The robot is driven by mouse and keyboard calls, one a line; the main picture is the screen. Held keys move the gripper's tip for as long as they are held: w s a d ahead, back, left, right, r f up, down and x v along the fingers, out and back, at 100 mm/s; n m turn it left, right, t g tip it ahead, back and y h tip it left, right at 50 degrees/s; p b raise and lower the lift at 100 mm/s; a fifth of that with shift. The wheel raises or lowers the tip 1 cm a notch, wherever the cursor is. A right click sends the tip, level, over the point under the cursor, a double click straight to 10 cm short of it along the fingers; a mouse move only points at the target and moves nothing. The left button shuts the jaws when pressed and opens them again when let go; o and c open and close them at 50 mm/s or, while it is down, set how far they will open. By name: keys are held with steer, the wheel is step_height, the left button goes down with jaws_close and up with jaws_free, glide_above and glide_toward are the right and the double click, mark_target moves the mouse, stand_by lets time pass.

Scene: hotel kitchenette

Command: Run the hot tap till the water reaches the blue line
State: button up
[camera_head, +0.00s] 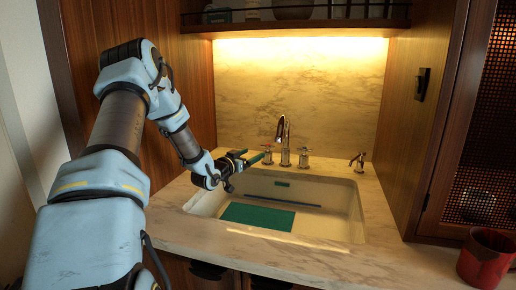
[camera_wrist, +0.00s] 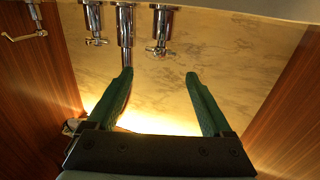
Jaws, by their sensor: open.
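The chrome tap (camera_head: 283,135) rises behind the sink with a cross handle on each side. The left handle (camera_head: 267,154) seems to carry a reddish mark; the right handle (camera_head: 304,157) is plain chrome. No stream shows under the spout. A dark blue line (camera_head: 270,202) runs along the basin's (camera_head: 340,215) inner wall. My gripper (camera_head: 252,156) is open and empty, just left of the left handle. The wrist view is upside down; there the handle (camera_wrist: 161,32) lies beyond and between my green fingertips (camera_wrist: 158,74), apart from them.
A red cup (camera_head: 485,258) is at the counter's right front. A shelf (camera_head: 300,25) hangs above.

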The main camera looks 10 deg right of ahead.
mark_target(266, 147)
steer(key=p+x, duration=0.4)
steer(key=x, duration=0.6)
steer(key=shift+w+d+r, duration=0.1)
steer(key=shift+w+d, duration=0.15)
steer(key=shift+w, duration=0.1)
steer(key=c, duration=1)
steer(key=shift+d, duration=0.1)
steer(key=shift+c, duration=0.2)
